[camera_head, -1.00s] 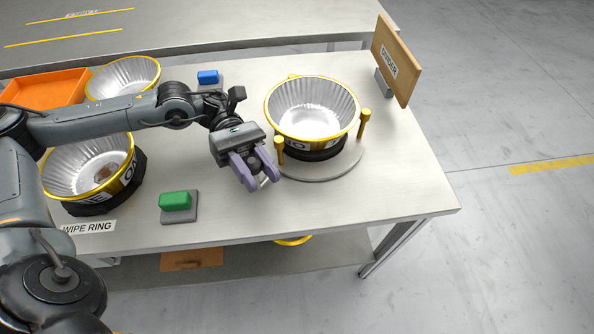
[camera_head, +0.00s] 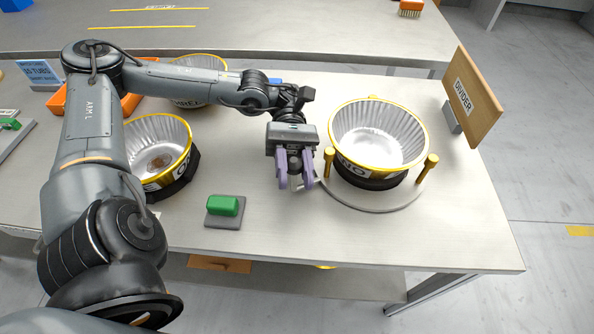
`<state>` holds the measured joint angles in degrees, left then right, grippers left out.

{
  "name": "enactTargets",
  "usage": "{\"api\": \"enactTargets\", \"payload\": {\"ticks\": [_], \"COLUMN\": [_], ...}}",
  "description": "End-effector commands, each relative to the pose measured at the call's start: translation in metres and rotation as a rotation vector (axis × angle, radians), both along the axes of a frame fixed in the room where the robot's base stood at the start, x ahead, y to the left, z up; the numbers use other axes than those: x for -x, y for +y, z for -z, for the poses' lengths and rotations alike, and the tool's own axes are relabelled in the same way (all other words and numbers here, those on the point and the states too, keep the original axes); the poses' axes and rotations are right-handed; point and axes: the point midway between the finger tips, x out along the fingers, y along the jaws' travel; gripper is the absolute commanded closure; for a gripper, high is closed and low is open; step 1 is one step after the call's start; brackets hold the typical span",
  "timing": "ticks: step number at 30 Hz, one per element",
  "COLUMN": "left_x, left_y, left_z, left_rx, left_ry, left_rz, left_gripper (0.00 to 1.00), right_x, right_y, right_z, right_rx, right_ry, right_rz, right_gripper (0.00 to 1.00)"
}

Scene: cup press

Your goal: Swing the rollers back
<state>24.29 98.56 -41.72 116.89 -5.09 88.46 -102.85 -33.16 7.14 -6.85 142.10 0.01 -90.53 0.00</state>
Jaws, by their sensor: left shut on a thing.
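A fluted silver tub (camera_head: 378,130) with a yellow rim sits in a black ring on a round grey base (camera_head: 375,199). Short yellow rollers stand around it: one at its front left (camera_head: 328,162), one at its right (camera_head: 430,166), and one partly hidden behind its rim (camera_head: 374,97). My left gripper (camera_head: 295,180) is left of the base, its purple fingers pointing down beside the front-left roller. It is shut on a small pale lever at the base's left edge, mostly hidden by the fingers. My right gripper is out of view.
A green button (camera_head: 223,206) on a grey plate lies in front left. Another tub (camera_head: 158,150) in a black ring stands at left, a third (camera_head: 200,85) behind my arm. A wooden divider (camera_head: 472,96) stands at the right edge. The front-right tabletop is clear.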

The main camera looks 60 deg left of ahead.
Motion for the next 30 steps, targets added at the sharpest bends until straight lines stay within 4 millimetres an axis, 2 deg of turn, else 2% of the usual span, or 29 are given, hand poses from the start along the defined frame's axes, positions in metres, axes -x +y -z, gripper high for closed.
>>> {"api": "enactTargets", "payload": {"ticks": [1, 2, 6, 15, 19, 23, 30], "left_x": [0.000, 0.000, 0.000, -0.001, -0.003, -0.009, -0.023], "left_y": [0.000, 0.000, 0.000, 0.001, 0.007, 0.022, 0.061], "left_z": [-0.001, -0.001, -0.001, 0.000, 0.001, 0.002, 0.002], "left_rx": [0.000, 0.001, 0.000, 0.000, -0.001, -0.002, 0.001], "left_ry": [-0.003, -0.004, -0.002, -0.001, 0.000, 0.000, -0.001], "left_rz": [0.002, 0.002, 0.001, -0.001, -0.003, -0.005, -0.004], "left_gripper": [1.00, 0.61, 0.40, 0.40, 0.40, 0.40, 0.40], "right_x": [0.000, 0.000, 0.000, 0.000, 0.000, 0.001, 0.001], "right_y": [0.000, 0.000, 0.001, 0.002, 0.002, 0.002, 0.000], "right_z": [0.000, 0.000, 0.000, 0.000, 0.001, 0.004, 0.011], "right_rx": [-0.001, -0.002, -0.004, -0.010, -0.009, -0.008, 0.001], "right_ry": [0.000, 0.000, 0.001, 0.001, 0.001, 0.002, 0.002], "right_rz": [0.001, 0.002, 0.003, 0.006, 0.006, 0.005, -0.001], "right_gripper": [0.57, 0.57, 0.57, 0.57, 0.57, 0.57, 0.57]}}
